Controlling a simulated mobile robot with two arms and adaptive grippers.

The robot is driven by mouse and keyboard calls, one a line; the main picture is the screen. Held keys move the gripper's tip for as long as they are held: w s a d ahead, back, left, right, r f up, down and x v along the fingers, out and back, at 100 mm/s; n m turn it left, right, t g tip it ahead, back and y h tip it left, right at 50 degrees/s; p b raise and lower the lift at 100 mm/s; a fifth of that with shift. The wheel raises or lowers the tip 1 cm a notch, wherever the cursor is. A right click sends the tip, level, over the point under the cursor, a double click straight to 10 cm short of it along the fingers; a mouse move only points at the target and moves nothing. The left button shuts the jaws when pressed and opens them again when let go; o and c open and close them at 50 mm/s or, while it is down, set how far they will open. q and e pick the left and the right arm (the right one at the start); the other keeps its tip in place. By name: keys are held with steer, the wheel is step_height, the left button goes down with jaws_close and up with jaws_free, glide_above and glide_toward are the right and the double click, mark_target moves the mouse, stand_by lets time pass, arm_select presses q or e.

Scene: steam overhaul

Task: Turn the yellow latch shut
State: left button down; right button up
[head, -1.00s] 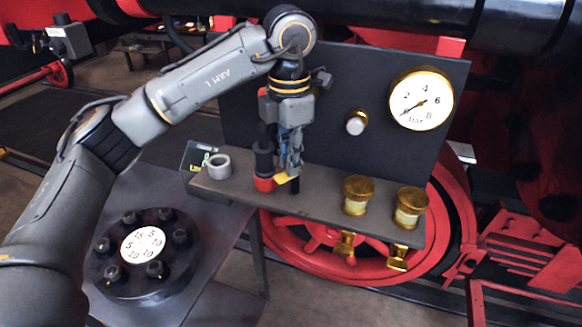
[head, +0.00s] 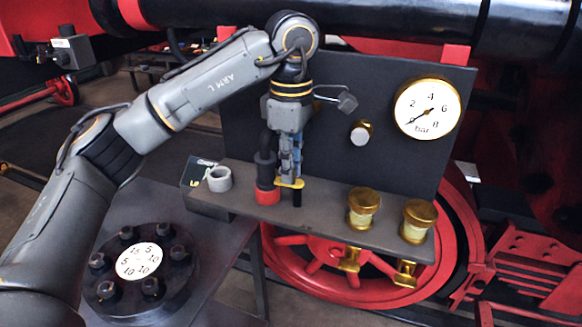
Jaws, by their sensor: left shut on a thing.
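The yellow latch (head: 291,184) is a small flat yellow piece on the grey shelf, beside a dark upright fitting with a red base (head: 267,195). My left gripper (head: 291,175) points down from above and is shut on the yellow latch. Its fingers cover part of the latch. The latch lies roughly crosswise in the picture, its left end close to the red-based fitting. I cannot tell whether it touches that fitting. My right gripper is not in view.
The shelf (head: 320,213) also bears a grey ring (head: 219,179) and two brass-capped glass cups (head: 363,207) (head: 418,221). A bar gauge (head: 427,108) and a knob (head: 361,132) sit on the dark panel behind. A bolted flange (head: 140,275) stands lower left.

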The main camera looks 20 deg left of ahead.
arm_select(q)
steer(key=shift+m, duration=0.6)
steer(key=shift+w, duration=0.1)
steer(key=c, duration=1.6)
jaws_free()
steer(key=shift+o, duration=0.2)
step_height(320, 180, up, 12)
